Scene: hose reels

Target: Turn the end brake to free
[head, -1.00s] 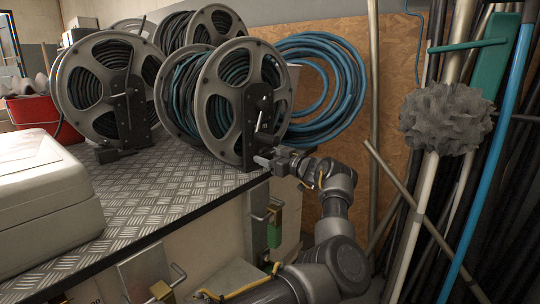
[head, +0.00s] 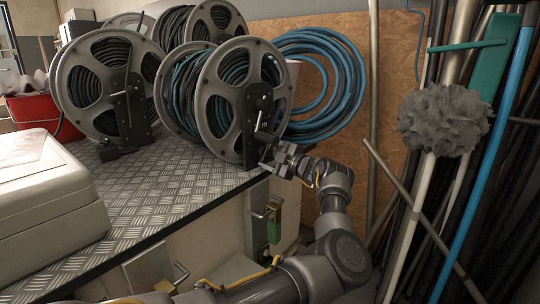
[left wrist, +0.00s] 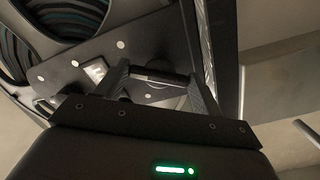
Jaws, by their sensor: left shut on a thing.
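The end reel (head: 240,95) is the nearest reel on the right of the bench, a grey spoked wheel wound with dark and blue-green hose. A dark upright bracket (head: 251,130) with a pale lever (head: 259,120) stands at its front. My left gripper (head: 272,156) is at the lower right of this bracket. In the left wrist view its fingers (left wrist: 160,82) are shut on a short dark bar-like handle (left wrist: 158,75), apparently the end brake's, in front of the bolted bracket plate (left wrist: 140,45). The fingers partly hide the handle's ends. My right gripper is out of view.
More hose reels (head: 108,85) stand to the left on the chequered metal bench (head: 165,195). A pale case (head: 45,190) sits at front left. A blue hose coil (head: 345,85) hangs behind. Poles and a grey mop head (head: 442,120) crowd the right.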

